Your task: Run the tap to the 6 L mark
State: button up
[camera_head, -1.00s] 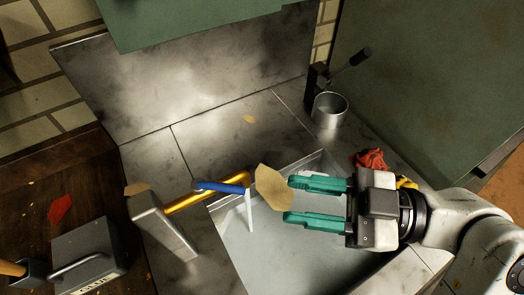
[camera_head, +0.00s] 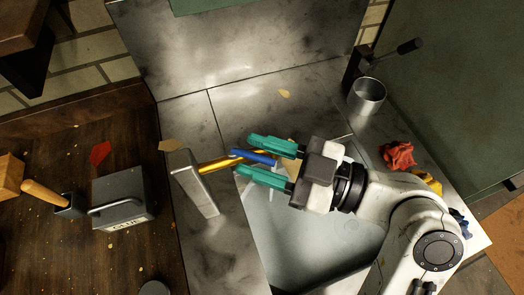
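The tap has a grey block-shaped body (camera_head: 192,184), a brass-coloured spout (camera_head: 215,164) and a blue lever (camera_head: 255,157). It reaches over a pale grey sink (camera_head: 300,240). My gripper (camera_head: 246,156) is open, with one teal finger above and one below the blue lever in the picture. I cannot tell whether either finger touches the lever. The spout's outlet is hidden by my gripper, so I cannot see whether water runs. No 6 L mark can be made out.
A metal cup (camera_head: 367,97) stands beside a dark lever post at the back right. Red cloth (camera_head: 397,155) lies right of the sink. A grey box with a handle (camera_head: 123,196) sits on the wooden bench at left. A steel splash panel (camera_head: 240,45) stands behind.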

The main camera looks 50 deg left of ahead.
jog(key=shift+c, duration=0.4)
grip_shut()
